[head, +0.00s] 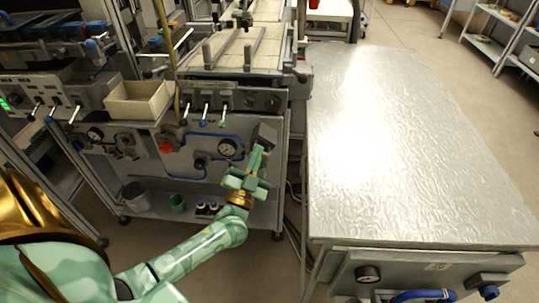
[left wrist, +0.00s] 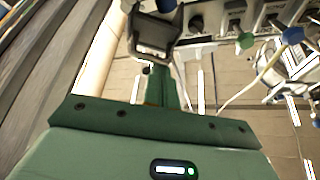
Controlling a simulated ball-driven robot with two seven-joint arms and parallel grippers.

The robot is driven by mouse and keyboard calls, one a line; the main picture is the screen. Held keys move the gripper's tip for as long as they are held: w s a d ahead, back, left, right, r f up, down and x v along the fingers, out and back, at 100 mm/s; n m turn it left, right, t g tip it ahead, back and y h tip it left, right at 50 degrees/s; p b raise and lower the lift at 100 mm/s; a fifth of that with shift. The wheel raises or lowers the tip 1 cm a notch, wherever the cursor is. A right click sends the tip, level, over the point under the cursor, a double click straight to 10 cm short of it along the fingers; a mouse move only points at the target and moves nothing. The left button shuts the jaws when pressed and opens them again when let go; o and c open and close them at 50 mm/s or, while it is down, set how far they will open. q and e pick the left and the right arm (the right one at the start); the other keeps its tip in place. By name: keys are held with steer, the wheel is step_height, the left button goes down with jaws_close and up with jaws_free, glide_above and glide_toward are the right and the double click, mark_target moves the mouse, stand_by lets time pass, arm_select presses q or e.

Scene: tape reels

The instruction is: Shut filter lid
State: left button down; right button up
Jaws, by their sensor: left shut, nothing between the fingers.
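A dark grey box-like part (head: 264,133), which looks like the filter with its lid, sits on the right end of the machine's front panel. I cannot tell clearly whether its lid is open or shut. My left gripper (head: 258,156) is shut and empty, its fingertips right at this part. In the left wrist view the green fingers (left wrist: 172,88) point at a dark, frame-like part (left wrist: 155,35) just beyond them. I cannot tell whether they touch. My right gripper is not in view.
A pressure gauge (head: 228,148), blue hoses and a red knob (head: 166,147) are on the panel left of my gripper. A beige bin (head: 137,100) stands above. A metal-topped table (head: 400,150) stands to the right, across a narrow gap.

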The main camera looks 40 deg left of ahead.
arm_select(q)
steer(key=shift+s+a+f+n+g+y+b, duration=0.2)
steer(key=shift+a+f+n+g+y, duration=0.15)
steer(key=shift+n+y, duration=1)
steer(key=shift+s+a+f+n+g+y+b, duration=0.15)
steer(key=shift+a+f+n+g+y, duration=0.4)
steer(key=shift+n, duration=1.35)
steer(key=shift+s+a+f+n+g+y+b, duration=0.1)
steer(key=shift+s+f+n+y+b, duration=0.1)
steer(key=shift+n+y, duration=1.25)
steer(key=shift+n+h, duration=0.25)
steer(key=shift+n, duration=0.15)
